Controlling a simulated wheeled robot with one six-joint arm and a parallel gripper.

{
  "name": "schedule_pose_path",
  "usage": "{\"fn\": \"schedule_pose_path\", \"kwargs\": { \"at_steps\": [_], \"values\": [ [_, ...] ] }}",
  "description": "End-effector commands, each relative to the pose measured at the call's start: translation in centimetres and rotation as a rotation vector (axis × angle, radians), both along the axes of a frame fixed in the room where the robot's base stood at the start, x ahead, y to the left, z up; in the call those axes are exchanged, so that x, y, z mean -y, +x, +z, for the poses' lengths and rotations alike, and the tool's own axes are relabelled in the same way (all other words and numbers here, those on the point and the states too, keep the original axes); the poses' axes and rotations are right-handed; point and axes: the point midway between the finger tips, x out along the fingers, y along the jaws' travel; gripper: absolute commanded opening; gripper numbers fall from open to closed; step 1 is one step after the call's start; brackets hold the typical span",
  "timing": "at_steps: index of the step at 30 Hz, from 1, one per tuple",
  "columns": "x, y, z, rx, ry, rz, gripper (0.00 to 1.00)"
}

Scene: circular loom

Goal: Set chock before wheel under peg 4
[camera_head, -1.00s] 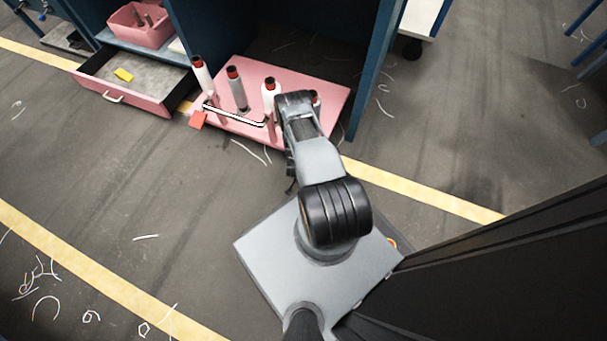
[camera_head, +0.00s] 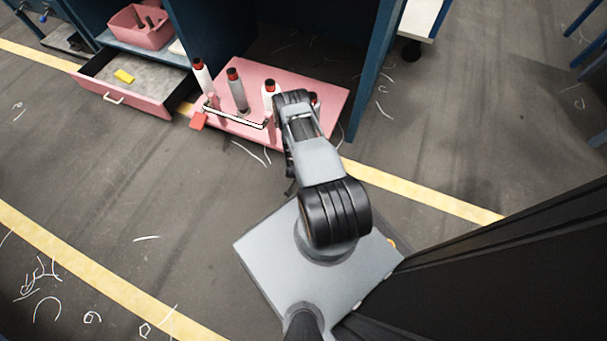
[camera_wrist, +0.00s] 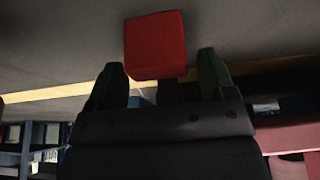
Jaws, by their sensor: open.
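Bobbins stand on pegs on a pink platform (camera_head: 335,95). Counted from the left, the fourth bobbin (camera_head: 315,99) is partly hidden behind my arm. No wheel shows clearly under it. In the head view, my arm hides most of the gripper.
The pink drawer (camera_head: 112,100) stands open at left, below a pink bin (camera_head: 140,28). A blue post (camera_head: 375,75) stands right of the platform. The floor in front is mostly clear.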

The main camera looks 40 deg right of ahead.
Motion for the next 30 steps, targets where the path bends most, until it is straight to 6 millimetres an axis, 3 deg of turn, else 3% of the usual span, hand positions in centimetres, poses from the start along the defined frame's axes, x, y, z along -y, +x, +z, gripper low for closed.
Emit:
{"fn": "schedule_pose_path", "kwargs": {
  "at_steps": [1, 6, 15, 21, 30],
  "values": [
    [-0.3, -0.1, 1.5, 0.0, -0.001, 0.003, 0.76],
    [-1.5, -0.7, 4.7, 0.001, -0.001, 0.004, 0.76],
    [-3.1, -1.6, 8.8, 0.001, -0.002, 0.002, 0.76],
    [-3.5, -1.8, 9.9, 0.001, -0.001, 0.001, 0.76],
    [-3.6, -1.9, 10.0, 0.001, -0.001, 0.001, 0.76]
  ]
}}
